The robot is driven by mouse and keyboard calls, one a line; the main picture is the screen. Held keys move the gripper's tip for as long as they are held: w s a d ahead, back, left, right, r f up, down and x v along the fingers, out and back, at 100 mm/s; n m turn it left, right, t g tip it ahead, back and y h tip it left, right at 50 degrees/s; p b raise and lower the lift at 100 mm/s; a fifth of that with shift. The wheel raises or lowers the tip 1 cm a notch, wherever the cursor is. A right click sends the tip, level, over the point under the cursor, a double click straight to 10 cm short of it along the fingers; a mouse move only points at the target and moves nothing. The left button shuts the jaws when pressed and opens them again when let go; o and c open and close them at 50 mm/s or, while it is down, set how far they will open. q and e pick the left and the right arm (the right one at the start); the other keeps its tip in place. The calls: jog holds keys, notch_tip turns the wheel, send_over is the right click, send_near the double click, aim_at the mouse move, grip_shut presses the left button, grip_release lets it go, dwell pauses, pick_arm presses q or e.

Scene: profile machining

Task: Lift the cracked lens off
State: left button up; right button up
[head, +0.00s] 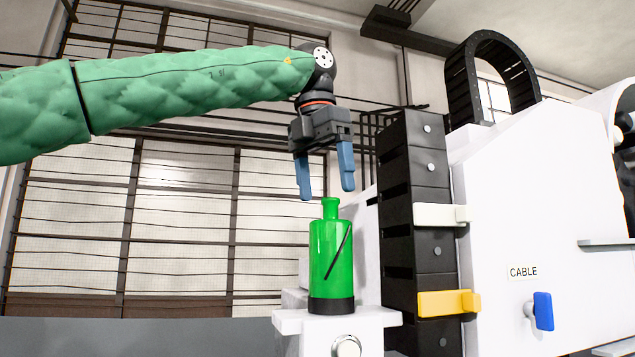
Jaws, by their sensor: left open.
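The lens (331,255) is a green, bottle-shaped piece with a narrow neck, a black base band and a dark slanting crack line on its front. It stands upright on a white ledge (290,319) in the head view. My left gripper (326,188) points down right above the lens's neck. My right gripper is not in view.
A black segmented column (413,215) with a white clip (438,215) and a yellow clip (446,303) stands close to the right. A white machine (540,190) labelled CABLE has a blue handle (543,311). Left of the lens is open space before barred windows.

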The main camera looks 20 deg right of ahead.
aim_at(331, 199)
pick_arm(q)
jog(key=shift+s+f, duration=0.15)
jog(key=shift+s, duration=0.2)
jog(key=shift+s+d+f+p, duration=0.15)
jog(key=shift+s+f+p, duration=0.45)
jog(key=shift+f+p, duration=0.3)
jog(key=f, duration=0.1)
jog(key=w+f+p, duration=0.1)
jog(key=f, duration=0.2)
jog(key=shift+w+d+f, duration=0.15)
jog(key=shift+w+d, duration=0.1)
jog(key=shift+w, duration=0.15)
jog(key=shift+s+f+p, duration=0.15)
jog(key=shift+s+p, duration=0.05)
jog(key=shift+p, duration=0.1)
jog(key=shift+s+d, duration=0.1)
jog(key=shift+s, duration=0.25)
jog(key=shift+w+f, duration=0.1)
jog(key=shift+w, duration=0.1)
jog(key=shift+c, duration=0.4)
jog(key=shift+w, duration=0.15)
jog(key=c, duration=1)
jog(key=o, duration=0.4)
jog(key=shift+s, duration=0.25)
jog(key=c, duration=0.4)
jog(key=shift+w, duration=0.2)
jog(key=shift+c, duration=0.4)
jog(key=shift+s+r, duration=0.1)
jog(key=shift+r, duration=1.4)
